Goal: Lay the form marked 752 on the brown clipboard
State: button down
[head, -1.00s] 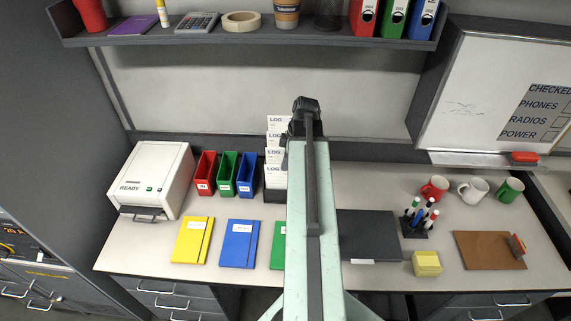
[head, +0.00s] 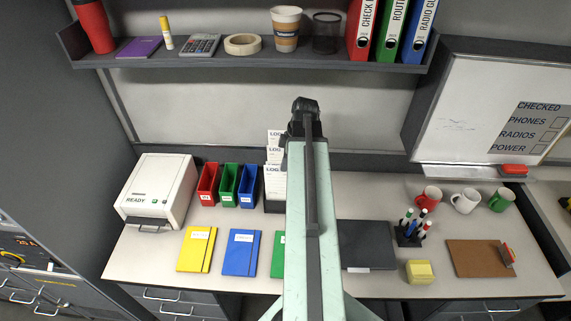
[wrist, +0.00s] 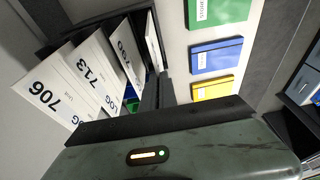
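I cannot make out 752. In the head view the LOG forms (head: 274,155) are partly behind my arm. The brown clipboard (head: 478,259) lies bare at the desk's right. My gripper's dark fingers (wrist: 158,92) show beside the forms in the wrist view; their gap is unclear. The head view hides them.
Red, green and blue bins (head: 228,186) and a white READY machine (head: 158,190) stand left of the rack. Coloured folders (head: 240,253) lie in front. A dark pad (head: 366,245), pen holder (head: 409,236), yellow notes (head: 420,272) and mugs (head: 465,201) are at right. A shelf (head: 240,61) overhangs.

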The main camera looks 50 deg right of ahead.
jog(key=shift+r+p, duration=1.9)
jog(key=shift+r, duration=0.25)
